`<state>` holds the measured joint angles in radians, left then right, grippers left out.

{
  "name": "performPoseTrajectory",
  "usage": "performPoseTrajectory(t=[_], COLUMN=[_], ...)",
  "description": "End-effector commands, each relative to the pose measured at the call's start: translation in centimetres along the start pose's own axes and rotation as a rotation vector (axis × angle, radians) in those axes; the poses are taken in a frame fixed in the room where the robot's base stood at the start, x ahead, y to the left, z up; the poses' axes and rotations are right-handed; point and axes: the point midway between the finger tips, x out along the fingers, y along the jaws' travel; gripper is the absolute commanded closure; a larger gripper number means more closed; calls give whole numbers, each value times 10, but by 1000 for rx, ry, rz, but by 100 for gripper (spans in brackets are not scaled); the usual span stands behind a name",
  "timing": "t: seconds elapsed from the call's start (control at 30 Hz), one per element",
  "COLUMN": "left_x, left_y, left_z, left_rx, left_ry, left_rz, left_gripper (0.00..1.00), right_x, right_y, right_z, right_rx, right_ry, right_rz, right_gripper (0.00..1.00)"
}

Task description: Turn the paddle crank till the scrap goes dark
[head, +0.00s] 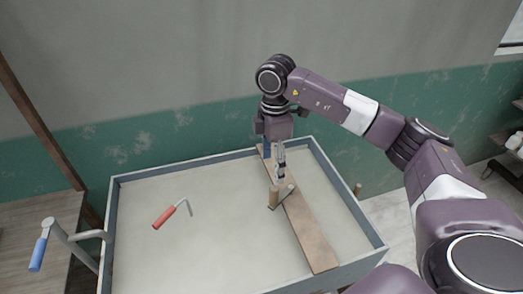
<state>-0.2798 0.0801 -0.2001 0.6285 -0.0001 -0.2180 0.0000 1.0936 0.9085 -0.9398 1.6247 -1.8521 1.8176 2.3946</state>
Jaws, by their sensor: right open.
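A wooden board (312,240) lies across the right part of a wide tray. A short wooden peg (273,197) stands upright at its left edge, beside a light bar; this looks like a crank, but I cannot tell for sure. My right gripper (281,172) points down over the board, just behind the peg. It is open, and I see nothing between its fingers. A pale grey layer (225,240) covers the tray floor; no separate scrap can be made out. My left gripper is out of view.
The tray has a blue-grey rim (190,166). A red-handled tool with a bent metal end (165,217) lies in it. A blue grip on a grey bent bar (39,252) stands left of the tray, near a wooden tabletop (20,215). A wall is behind; shelves stand far right.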

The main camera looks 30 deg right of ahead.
Motion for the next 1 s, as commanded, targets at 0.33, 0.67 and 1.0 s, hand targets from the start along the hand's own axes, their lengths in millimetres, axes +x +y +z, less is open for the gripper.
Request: performPoseTrajectory(t=[0.33,0.67,1.0], left_x=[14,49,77], left_y=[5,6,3], left_z=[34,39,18], left_rx=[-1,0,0], left_ry=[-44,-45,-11], left_rz=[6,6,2], left_gripper=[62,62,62], right_x=[20,68,111], right_y=[0,-1,0], right_z=[2,2,1], right_rx=[3,2,1], right_ry=[-4,-3,-2], right_rz=[-2,-2,-1], right_gripper=[35,35,35])
